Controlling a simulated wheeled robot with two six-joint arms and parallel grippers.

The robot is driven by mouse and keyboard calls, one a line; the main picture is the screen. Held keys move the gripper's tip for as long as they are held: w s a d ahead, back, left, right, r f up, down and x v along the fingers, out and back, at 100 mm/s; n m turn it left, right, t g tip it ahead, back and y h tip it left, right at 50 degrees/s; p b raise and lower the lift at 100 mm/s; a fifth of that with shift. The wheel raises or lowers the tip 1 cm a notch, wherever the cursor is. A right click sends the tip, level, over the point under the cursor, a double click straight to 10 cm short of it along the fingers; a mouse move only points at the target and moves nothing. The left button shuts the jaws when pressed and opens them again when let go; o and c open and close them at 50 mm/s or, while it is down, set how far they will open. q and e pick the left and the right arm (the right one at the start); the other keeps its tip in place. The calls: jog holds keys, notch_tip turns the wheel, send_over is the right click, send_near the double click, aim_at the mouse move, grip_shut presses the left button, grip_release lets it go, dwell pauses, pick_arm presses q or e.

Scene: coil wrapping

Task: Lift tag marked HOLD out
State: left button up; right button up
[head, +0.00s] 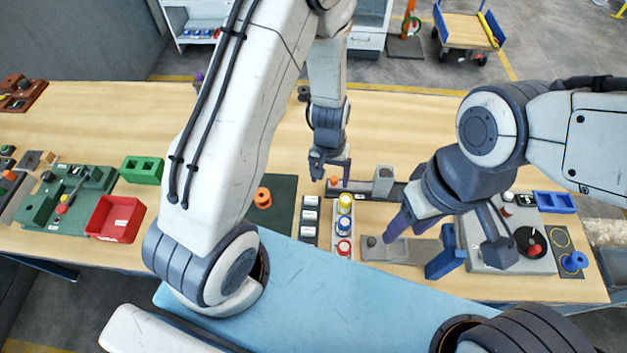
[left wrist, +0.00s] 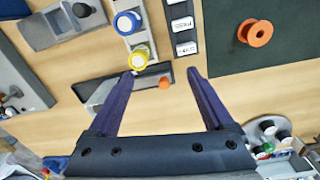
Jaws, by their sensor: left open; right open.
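A dark rack (head: 301,240) with white-faced tags (head: 310,215) stands in the middle of the table in the head view. The tags also show at the top of the left wrist view (left wrist: 183,23). Their lettering is too small to read surely, so I cannot tell which is marked HOLD. My left gripper (head: 330,176) is open and empty, beyond the rack and a little to its right. In the left wrist view its two purple fingers (left wrist: 163,73) are spread, with the tags beyond the right fingertip. My right gripper (head: 443,232) is open over the table's right part.
A tray of yellow, blue and red spools (head: 344,226) stands right of the rack. A dark green mat (head: 283,203) with an orange spool (head: 262,197) lies left of it. A grey-block stand (head: 383,180) is near my left gripper. A red bin (head: 115,218) is at left.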

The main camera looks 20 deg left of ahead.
pick_arm(q)
jog(key=a+f+n+p, duration=0.2)
jog(key=a+f, duration=0.1)
jog(key=a, duration=0.1)
jog(key=b, duration=0.5)
send_over(311, 198)
jog(key=f, duration=0.5)
jog(key=shift+d+f, duration=0.25)
jog(key=shift+f, duration=0.15)
jog(key=f+b, duration=0.5)
jog(key=shift+a+f, duration=0.1)
jog(key=shift+a, duration=0.1)
pick_arm(e)
notch_tip(311, 198, down, 7)
jog(key=shift+r, duration=0.2)
pick_arm(q)
jog(key=shift+c, duration=0.3)
grip_shut()
jog(key=shift+r, duration=0.2)
